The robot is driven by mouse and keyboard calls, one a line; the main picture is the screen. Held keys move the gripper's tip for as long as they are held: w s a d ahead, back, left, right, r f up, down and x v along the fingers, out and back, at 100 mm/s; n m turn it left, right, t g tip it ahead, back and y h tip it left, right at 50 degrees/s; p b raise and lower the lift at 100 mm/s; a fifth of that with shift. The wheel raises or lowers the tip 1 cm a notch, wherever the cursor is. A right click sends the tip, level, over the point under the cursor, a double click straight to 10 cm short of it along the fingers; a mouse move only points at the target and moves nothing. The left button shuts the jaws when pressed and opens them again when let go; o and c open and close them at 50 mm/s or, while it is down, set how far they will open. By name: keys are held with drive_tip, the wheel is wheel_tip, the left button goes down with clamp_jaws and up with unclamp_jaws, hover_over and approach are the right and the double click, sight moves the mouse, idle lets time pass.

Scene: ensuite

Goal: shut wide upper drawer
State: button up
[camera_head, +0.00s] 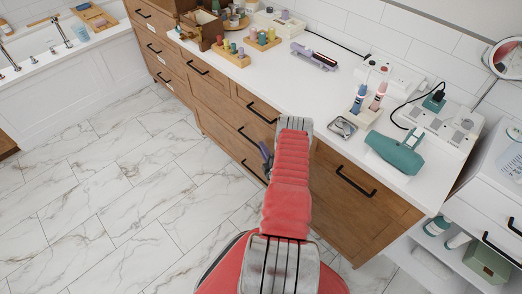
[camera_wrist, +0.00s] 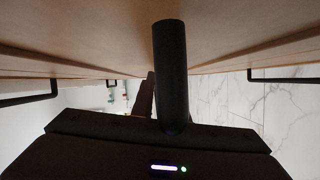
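The wooden vanity has a wide upper drawer (camera_head: 225,107) below the top row, with a black bar handle (camera_head: 248,137). Its right part is hidden behind my red arm. I cannot tell from the head view how far it stands out. The wrist view shows the dark gripper body and one thick black upright piece (camera_wrist: 170,75) close to a wooden surface (camera_wrist: 90,30). Black handles show at its left (camera_wrist: 28,99) and right (camera_wrist: 285,79). Whether the fingers are apart is not visible.
A white shelf unit (camera_head: 490,190) stands at the right. The marble floor (camera_head: 120,190) at the left is clear.

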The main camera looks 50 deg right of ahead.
drive_tip(key=o, duration=0.3)
drive_tip(key=shift+o, duration=0.2)
drive_tip(key=shift+a, duration=0.1)
drive_tip(key=v, duration=1.3)
drive_tip(key=shift+s, duration=0.35)
drive_tip(key=shift+a+f, duration=0.1)
drive_tip(key=shift+a, duration=0.05)
